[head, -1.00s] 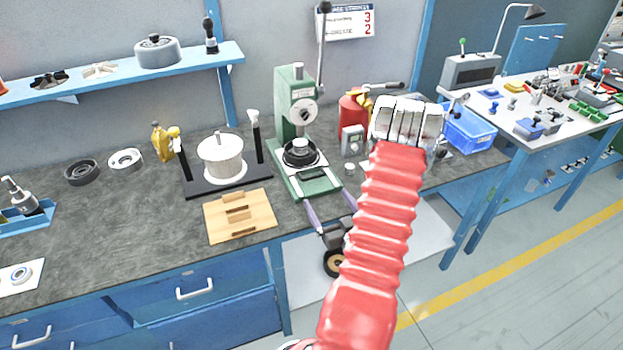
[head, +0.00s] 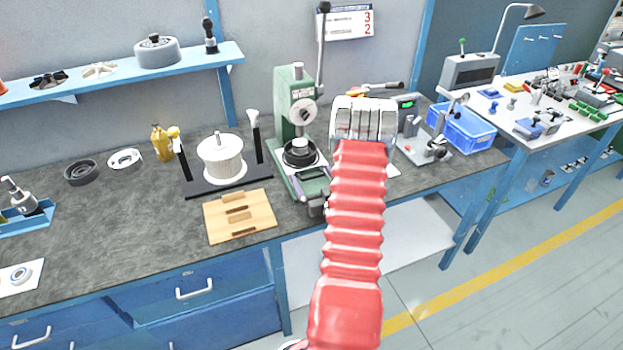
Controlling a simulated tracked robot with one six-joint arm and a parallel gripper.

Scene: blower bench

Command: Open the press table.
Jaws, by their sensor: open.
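The green arbor press (head: 297,100) stands on the bench, its long lever up. A black round fixture (head: 299,150) sits on the pale press table (head: 284,158) at its base. My gripper (head: 312,180) is at the front of the press base, by the table's front edge.
Left of the press are a white spool on a black stand (head: 222,160) and a wooden board (head: 240,215). A dial gauge stand (head: 428,140) and blue bin (head: 468,130) are at right. A shelf (head: 120,75) hangs above.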

